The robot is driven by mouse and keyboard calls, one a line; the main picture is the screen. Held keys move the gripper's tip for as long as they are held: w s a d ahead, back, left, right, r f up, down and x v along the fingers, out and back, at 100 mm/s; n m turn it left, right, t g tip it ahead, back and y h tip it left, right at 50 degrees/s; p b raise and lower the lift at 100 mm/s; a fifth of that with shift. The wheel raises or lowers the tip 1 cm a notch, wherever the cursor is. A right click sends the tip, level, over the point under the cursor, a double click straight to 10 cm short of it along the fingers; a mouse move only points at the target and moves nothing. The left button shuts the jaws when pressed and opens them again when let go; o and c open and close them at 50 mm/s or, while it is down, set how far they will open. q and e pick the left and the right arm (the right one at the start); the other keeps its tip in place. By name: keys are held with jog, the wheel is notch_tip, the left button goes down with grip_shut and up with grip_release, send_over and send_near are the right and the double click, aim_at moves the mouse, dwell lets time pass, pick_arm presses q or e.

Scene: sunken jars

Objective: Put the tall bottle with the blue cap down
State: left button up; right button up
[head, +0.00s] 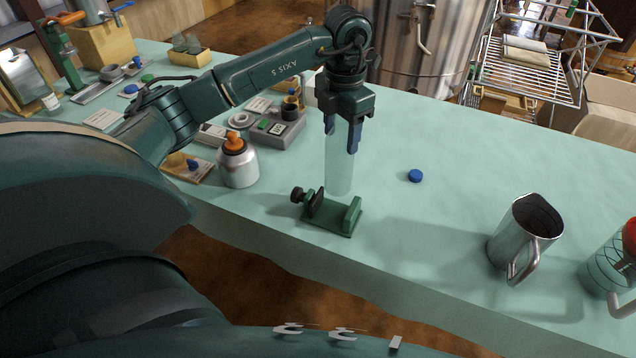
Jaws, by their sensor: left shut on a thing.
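My left gripper (341,140) points down over the pale green table (440,130) and is shut on a tall clear bottle (338,172). The bottle hangs upright below the fingers, and its top is hidden by the gripper. I cannot tell whether its base touches the table. A blue cap (415,176) lies flat on the table to the right, apart from the bottle. A green clamp with a black knob (338,218) stands just in front of the bottle's lower end. My right gripper is not in view.
A silver bottle with an orange top (238,165) stands left of the clamp. A metal pitcher (522,235) and a wire-patterned glass jar (606,268) stand at the right. A grey device (285,128) sits behind left. The table around the blue cap is clear.

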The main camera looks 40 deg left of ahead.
aim_at(337, 170)
pick_arm(q)
jog(key=shift+s+a+f, duration=0.1)
jog(key=shift+a, duration=0.05)
notch_tip(337, 170, down, 10)
jog(key=shift+r+p, duration=0.1)
jog(key=shift+p, duration=0.6)
jog(key=shift+f, duration=0.2)
jog(key=o, duration=1.2)
notch_tip(337, 170, up, 12)
jog(key=shift+r+b, duration=0.25)
jog(key=shift+b, duration=0.6)
